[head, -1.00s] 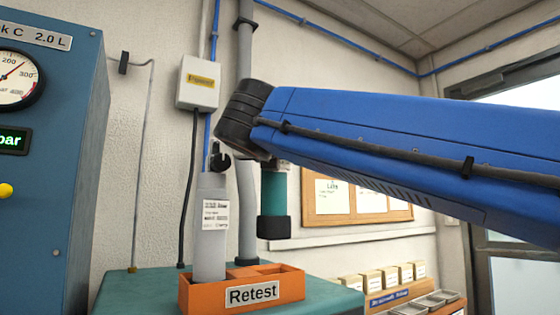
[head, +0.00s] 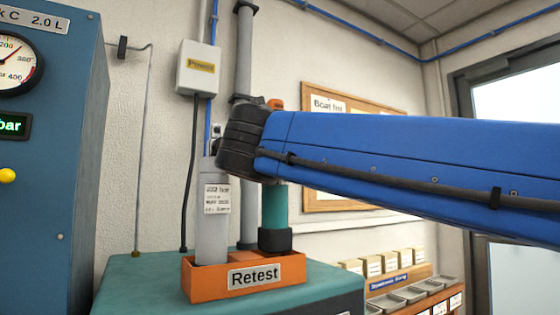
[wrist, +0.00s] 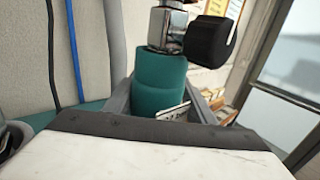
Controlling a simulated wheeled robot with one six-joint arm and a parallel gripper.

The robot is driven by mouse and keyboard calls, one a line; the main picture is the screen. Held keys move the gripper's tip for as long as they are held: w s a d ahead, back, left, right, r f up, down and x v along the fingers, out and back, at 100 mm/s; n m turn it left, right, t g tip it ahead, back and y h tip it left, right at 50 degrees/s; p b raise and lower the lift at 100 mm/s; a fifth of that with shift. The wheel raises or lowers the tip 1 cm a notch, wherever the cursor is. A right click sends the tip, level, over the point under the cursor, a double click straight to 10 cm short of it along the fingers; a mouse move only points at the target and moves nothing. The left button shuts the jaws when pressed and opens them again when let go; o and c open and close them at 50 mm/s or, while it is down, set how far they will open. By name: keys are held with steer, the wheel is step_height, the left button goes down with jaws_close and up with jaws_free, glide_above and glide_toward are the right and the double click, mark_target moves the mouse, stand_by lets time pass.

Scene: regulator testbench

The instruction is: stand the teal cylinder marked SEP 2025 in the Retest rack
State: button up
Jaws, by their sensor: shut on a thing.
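The teal cylinder (head: 274,207) with a black boot hangs upright below my arm in the head view. Its boot is at the right-hand compartment of the orange Retest rack (head: 206,283); I cannot tell whether it touches the bottom. In the wrist view the teal cylinder (wrist: 160,82) shows its metal valve and black knob, and part of a white label too small to read. My gripper (wrist: 162,100) is shut on it, a finger on each side. In the head view my arm hides the gripper and the cylinder's top.
A grey cylinder (head: 212,230) with a white label stands in the rack's left compartment, close to my wrist. The rack is on a teal-topped bench (head: 140,285). A blue test cabinet (head: 62,150) stands left. Small trays (head: 405,293) lie on a shelf at right.

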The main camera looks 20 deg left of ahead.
steer(key=shift+d+f, duration=0.1)
steer(key=shift+f, duration=2.45)
steer(key=o, duration=1.4)
steer(key=shift+c, duration=0.2)
steer(key=shift+f, duration=0.15)
steer(key=shift+s, duration=0.1)
steer(key=s+d, duration=0.3)
steer(key=s, duration=1.4)
steer(key=shift+d, duration=0.15)
